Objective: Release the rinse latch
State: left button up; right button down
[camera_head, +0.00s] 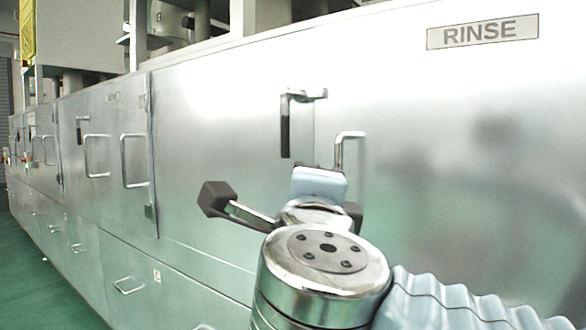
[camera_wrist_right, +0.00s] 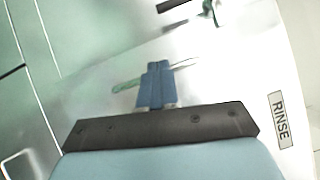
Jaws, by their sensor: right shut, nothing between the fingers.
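The rinse latch (camera_head: 286,126) is on the steel front, left of and below the RINSE label (camera_head: 482,31). Its black grip hangs straight down, and a metal bar at its top points right. In the right wrist view, a dark bar (camera_wrist_right: 172,5) at the top edge looks like its grip. My right gripper's blue fingers (camera_wrist_right: 158,64) are shut and empty in the right wrist view, apart from that bar. In the head view, my right arm reaches in below the latch, and its fingertips are hidden behind the wrist. My left gripper is out of view.
A door handle (camera_head: 338,152) stands just right of the latch, its lower part hidden by my right wrist. More handles (camera_head: 134,160) and another latch (camera_head: 80,130) line the cabinet to the left. Green floor (camera_head: 40,285) is open at lower left.

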dwell(0.3)
jog(key=w+a+r+p, duration=0.2)
jog(key=w, duration=1)
jog(key=shift+w+p, duration=0.4)
jog(key=shift+f, duration=0.1)
